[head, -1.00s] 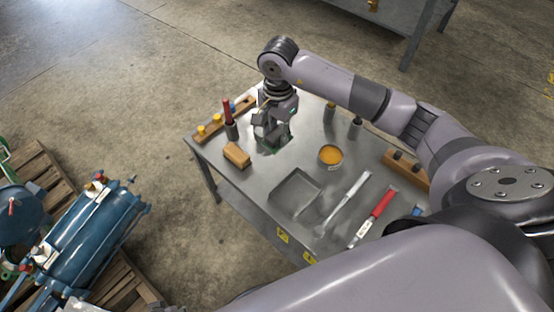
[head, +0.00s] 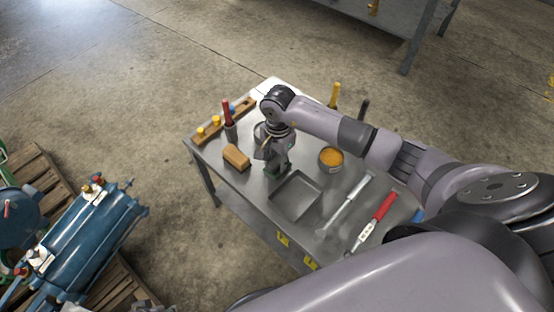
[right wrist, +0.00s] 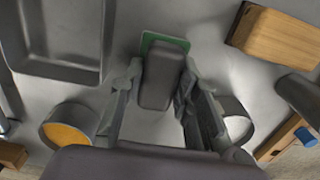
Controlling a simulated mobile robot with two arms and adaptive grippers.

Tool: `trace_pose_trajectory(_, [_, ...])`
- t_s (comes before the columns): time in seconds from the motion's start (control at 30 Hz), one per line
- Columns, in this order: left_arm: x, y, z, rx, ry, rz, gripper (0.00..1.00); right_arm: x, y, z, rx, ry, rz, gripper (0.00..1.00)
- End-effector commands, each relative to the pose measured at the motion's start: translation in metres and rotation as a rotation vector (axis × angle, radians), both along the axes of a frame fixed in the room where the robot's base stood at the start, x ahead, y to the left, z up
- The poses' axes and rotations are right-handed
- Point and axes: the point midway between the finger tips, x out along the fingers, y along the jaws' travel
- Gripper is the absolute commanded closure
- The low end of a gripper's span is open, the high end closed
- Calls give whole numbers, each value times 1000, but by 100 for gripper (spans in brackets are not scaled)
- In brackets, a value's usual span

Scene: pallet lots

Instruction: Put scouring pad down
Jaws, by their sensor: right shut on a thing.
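The scouring pad, a green pad with a grey grip block on top, shows in the right wrist view (right wrist: 152,48) between the fingers of my right gripper (right wrist: 158,90). The gripper is shut on the grey block. In the head view my right gripper (head: 275,164) points down at the metal table (head: 246,192), between the wooden block and the grey tray. A bit of the green pad shows under its fingertips, low over the tabletop. I cannot tell whether the pad touches the table. My left gripper is not in view.
The grey tray (head: 297,197) lies close in front of the gripper. The wooden block (head: 236,158) is to the left, a tin with orange contents (head: 331,161) to the right. A knobbed wooden rack (head: 215,127) stands behind left.

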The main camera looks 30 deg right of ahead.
Motion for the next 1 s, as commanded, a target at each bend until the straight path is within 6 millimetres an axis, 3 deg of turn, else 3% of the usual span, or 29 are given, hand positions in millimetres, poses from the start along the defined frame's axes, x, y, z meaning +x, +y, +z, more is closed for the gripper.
trace_pose_trajectory(0.3, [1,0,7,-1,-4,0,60,0,0,-3,-1,0,0,97])
trace_pose_trajectory(0.33, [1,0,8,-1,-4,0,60,0,0,-2,-1,0,0,69])
trace_pose_trajectory(0.6, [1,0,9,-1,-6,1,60,0,0,-2,0,1,0,51])
trace_pose_trajectory(1.0, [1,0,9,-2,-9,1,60,0,0,0,0,0,0,51])
